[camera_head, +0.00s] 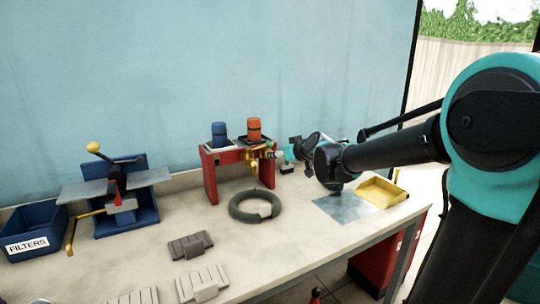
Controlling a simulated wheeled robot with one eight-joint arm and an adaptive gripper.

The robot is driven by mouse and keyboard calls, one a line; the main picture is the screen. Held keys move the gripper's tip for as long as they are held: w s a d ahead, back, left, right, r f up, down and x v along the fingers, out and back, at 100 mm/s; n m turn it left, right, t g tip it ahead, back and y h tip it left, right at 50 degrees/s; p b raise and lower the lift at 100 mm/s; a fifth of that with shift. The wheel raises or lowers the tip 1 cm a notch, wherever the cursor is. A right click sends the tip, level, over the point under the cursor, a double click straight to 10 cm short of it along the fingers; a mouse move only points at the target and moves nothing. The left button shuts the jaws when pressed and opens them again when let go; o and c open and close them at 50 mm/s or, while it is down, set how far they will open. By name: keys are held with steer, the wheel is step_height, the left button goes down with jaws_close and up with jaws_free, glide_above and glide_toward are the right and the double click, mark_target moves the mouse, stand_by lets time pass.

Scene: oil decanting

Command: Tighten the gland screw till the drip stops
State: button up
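A brass valve fitting (256,155) sits at the front of a red stand (210,178) on the bench. The gland screw is too small to make out, and I cannot tell whether there is a drip. My gripper (279,155) reaches in from the right, close beside the brass fitting. I cannot tell whether it touches the fitting, and its fingers are too small to read as open or shut. A dark green ring (240,212) lies on the bench below the fitting, with a small pale block at its right side.
Blue (219,132) and orange (254,130) containers stand on the stand. A yellow tray (378,193) and a grey sheet (343,207) lie right. A blue FILTERS bin (30,245) and a blue fixture (143,215) stand left. Grey slatted blocks (190,245) lie in front.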

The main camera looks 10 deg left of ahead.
steer(key=x, duration=0.8)
steer(key=shift+w+a, duration=0.2)
steer(key=shift+w, duration=0.05)
steer(key=shift+f, duration=0.15)
steer(key=c, duration=1.1)
steer(key=shift+c, duration=0.2)
